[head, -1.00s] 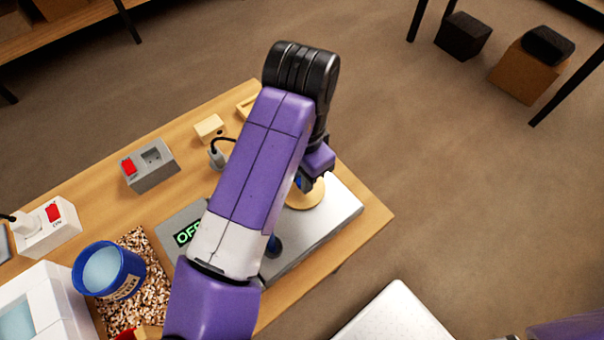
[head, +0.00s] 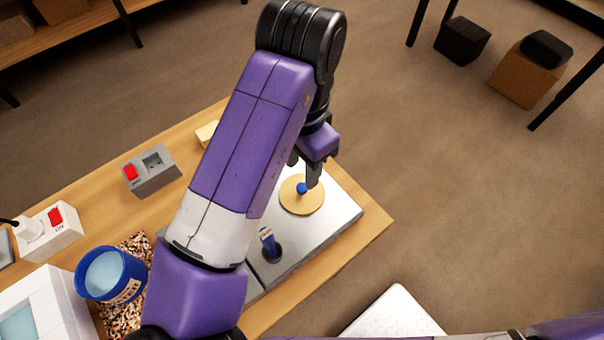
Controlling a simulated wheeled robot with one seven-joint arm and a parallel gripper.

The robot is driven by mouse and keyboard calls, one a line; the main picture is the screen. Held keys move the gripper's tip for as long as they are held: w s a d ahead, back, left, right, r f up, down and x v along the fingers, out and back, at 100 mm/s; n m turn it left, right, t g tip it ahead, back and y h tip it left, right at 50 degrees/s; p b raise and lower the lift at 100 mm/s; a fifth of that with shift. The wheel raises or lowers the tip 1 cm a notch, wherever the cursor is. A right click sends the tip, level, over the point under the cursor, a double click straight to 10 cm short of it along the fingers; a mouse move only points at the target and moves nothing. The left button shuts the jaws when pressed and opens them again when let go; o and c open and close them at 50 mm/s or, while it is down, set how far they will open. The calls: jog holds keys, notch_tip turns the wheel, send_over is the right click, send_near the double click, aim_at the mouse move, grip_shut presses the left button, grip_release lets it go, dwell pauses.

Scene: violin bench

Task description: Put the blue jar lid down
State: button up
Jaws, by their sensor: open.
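The lid (head: 302,204) is a round tan disc with a small blue knob on top. It lies flat on the silver metal plate near the right end of the bench. My gripper (head: 303,172) is open just above and behind the knob, its dark fingers pointing down. It looks clear of the knob, though a small gap is hard to judge from this angle. The blue jar (head: 128,287) stands open at the lower left with pale blue contents.
A brush-like blue item (head: 268,243) stands in a dark holder on the silver plate (head: 330,215). A grey switch box (head: 152,172) and a white switch box (head: 50,232) sit at the left. A white machine (head: 40,300) is beside the jar.

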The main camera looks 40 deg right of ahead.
aim_at(302, 186)
notch_tip(302, 186, up, 6)
jog(key=shift+f+p, duration=0.1)
jog(key=shift+p, duration=0.25)
